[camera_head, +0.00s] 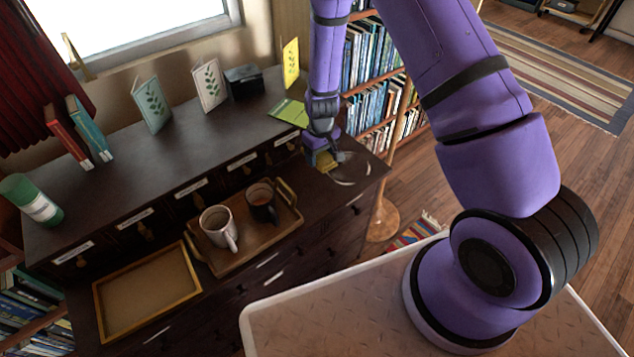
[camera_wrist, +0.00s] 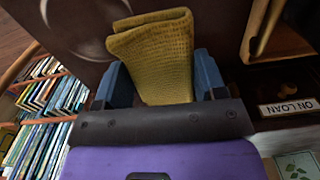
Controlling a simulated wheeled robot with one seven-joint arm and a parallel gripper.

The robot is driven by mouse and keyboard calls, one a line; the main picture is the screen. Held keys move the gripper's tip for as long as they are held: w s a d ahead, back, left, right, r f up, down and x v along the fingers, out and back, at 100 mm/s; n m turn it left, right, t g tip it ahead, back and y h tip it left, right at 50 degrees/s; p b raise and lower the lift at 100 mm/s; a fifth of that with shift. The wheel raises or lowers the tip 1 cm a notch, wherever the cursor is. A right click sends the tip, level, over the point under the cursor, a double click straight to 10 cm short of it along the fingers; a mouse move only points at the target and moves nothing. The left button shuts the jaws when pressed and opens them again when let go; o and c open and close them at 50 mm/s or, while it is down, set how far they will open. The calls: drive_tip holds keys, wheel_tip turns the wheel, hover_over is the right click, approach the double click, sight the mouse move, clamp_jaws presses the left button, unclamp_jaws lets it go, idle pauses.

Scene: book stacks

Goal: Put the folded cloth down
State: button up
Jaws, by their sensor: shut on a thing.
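The folded cloth (camera_wrist: 155,62) is mustard yellow with a waffle weave. In the wrist view it stands between the two blue fingers of my gripper (camera_wrist: 160,85), which is shut on it. In the head view the cloth (camera_head: 325,160) is a small yellow patch, partly hidden by my gripper (camera_head: 322,150). My gripper is at the right end of the dark cabinet's lower top, just left of a pale ring mark (camera_head: 350,172). I cannot tell whether the cloth touches the surface.
A wooden tray (camera_head: 238,262) with two mugs (camera_head: 218,228) (camera_head: 262,203) stands left of my gripper. An empty shallow tray (camera_head: 148,292) lies farther left. A green booklet (camera_head: 289,112) lies on the upper shelf. The cabinet's right edge is close by.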

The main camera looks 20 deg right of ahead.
sight(318, 183)
drive_tip(key=shift+s+a+f+n, duration=0.15)
drive_tip(key=shift+a+n, duration=0.15)
drive_tip(key=shift+a, duration=0.1)
wheel_tip(318, 183, down, 10)
drive_tip(key=shift+a+r, duration=0.1)
drive_tip(key=shift+r, duration=0.05)
drive_tip(key=o, duration=1)
drive_tip(key=shift+c, duration=0.2)
